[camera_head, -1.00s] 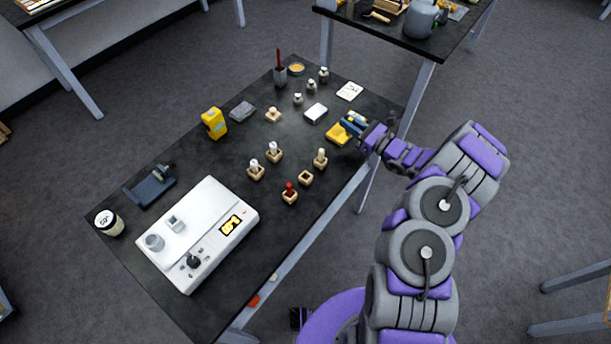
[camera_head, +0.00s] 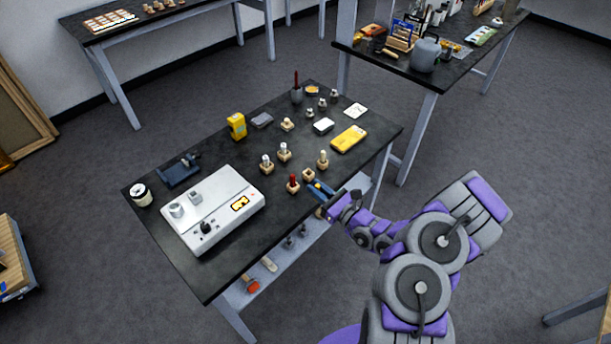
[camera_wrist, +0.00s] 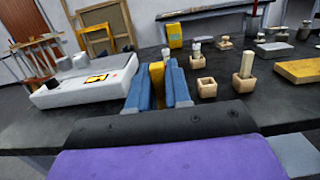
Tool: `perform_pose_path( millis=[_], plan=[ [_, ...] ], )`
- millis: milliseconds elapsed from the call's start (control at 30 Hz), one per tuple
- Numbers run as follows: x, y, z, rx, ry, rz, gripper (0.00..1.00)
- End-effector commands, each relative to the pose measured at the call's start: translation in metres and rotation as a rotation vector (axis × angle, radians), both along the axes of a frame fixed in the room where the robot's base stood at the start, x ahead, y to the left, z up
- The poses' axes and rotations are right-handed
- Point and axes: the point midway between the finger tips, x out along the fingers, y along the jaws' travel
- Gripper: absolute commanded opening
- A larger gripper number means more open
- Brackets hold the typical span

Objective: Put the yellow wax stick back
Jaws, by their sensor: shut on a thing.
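My gripper (camera_head: 319,188) is shut on the yellow wax stick, which shows between the blue fingers in the wrist view (camera_wrist: 156,74). Much of the stick is hidden by the fingers. An empty wooden holder (camera_head: 309,175) with a square hole stands on the black table just beyond my gripper; in the wrist view the holder (camera_wrist: 207,88) is right of the fingers. A holder with a red stick (camera_head: 293,182) is left of it. A holder with a cream stick (camera_head: 323,159) is behind it to the right. Two holders with white-topped sticks (camera_head: 267,163) (camera_head: 284,151) stand farther back.
A white device (camera_head: 213,209) fills the table's left part. A yellow block (camera_head: 349,139) lies near the right edge. A yellow box (camera_head: 237,126), small weights and a white block (camera_head: 324,125) stand farther back. Bare black tabletop (camera_head: 262,235) lies at the front.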

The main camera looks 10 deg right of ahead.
Motion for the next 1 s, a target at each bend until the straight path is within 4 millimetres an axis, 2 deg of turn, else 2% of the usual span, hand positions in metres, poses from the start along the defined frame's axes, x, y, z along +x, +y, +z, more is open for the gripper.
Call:
perform_pose_path(
  millis=[300, 500, 800, 1000],
  plan=[
    [0.077, 0.005, -0.009, -0.009, -0.006, 0.007, 0.00],
    [0.115, 0.001, -0.012, -0.005, -0.004, 0.004, 0.00],
    [0.135, 0.001, -0.013, 0.000, -0.001, 0.003, 0.00],
    [0.134, 0.001, -0.045, 0.000, 0.001, 0.003, 0.00]
  ],
)
